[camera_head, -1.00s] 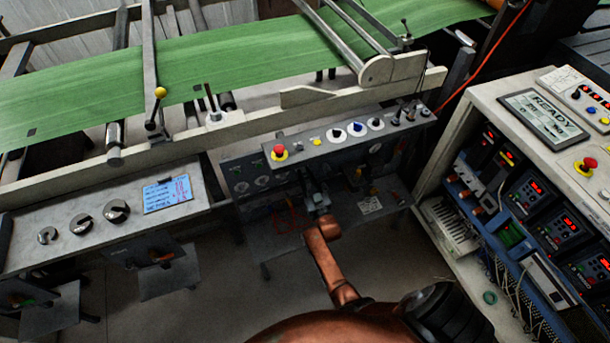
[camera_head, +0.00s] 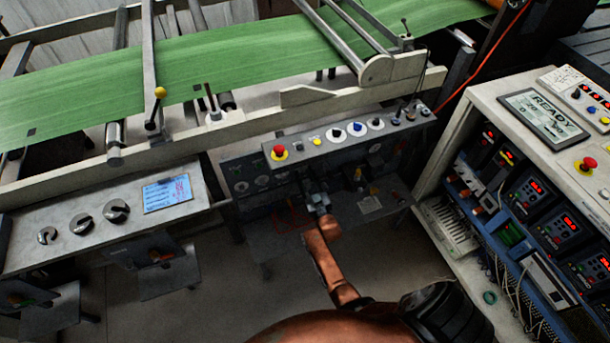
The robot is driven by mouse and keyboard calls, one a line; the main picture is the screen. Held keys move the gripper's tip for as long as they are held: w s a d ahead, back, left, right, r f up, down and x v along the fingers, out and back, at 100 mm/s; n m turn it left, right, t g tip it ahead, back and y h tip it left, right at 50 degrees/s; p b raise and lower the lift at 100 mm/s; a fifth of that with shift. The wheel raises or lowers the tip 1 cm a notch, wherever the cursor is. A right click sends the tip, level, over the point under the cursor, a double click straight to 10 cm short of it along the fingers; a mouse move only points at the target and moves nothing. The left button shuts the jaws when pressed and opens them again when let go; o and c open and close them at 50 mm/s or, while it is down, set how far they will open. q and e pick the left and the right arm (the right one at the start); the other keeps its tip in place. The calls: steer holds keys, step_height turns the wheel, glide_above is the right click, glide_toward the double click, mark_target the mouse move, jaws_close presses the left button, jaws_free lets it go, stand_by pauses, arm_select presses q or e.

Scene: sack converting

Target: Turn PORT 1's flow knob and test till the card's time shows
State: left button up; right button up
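My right gripper (camera_head: 315,190) is in front of the dark lower panel (camera_head: 264,172) beneath the grey button console. Its fingers are small and dark against the panel. I cannot tell whether they are open or shut, or whether they touch a knob. Small round dials or knobs show on this panel, but their labels, including PORT 1, are unreadable. A pale card (camera_head: 370,204) lies on the low shelf right of the gripper; its writing is too small to read. My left gripper is not in view.
The button console (camera_head: 350,137) with a red emergency button (camera_head: 279,152) overhangs the gripper. Green web (camera_head: 230,60) runs behind. A lit screen (camera_head: 167,194) and several metal knobs sit left. A control cabinet with a READY display (camera_head: 545,115) stands right.

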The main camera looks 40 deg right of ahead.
steer(key=v, duration=0.7)
steer(key=shift+s, duration=0.2)
stand_by(0.5)
steer(key=s+a+f+n+g+y+p, duration=0.1)
steer(key=s+a+f+g+y+p, duration=0.2)
steer(key=s+f, duration=0.9)
steer(key=s+a+f+n+g+y+p, duration=0.1)
steer(key=s+a+f+g+p, duration=0.35)
steer(key=s+f, duration=0.8)
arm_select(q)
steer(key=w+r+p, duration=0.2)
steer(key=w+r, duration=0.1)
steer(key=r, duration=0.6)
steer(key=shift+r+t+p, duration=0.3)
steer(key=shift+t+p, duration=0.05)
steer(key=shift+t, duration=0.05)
arm_select(e)
steer(key=s+f+g, duration=0.3)
steer(key=s+f, duration=0.1)
steer(key=s, duration=0.9)
steer(key=s+f+g, duration=0.3)
steer(key=s+f, duration=0.1)
steer(key=s, duration=0.9)
steer(key=s+f+g, duration=0.4)
steer(key=s, duration=0.9)
steer(key=shift+a+y, duration=0.25)
steer(key=shift+y, duration=0.05)
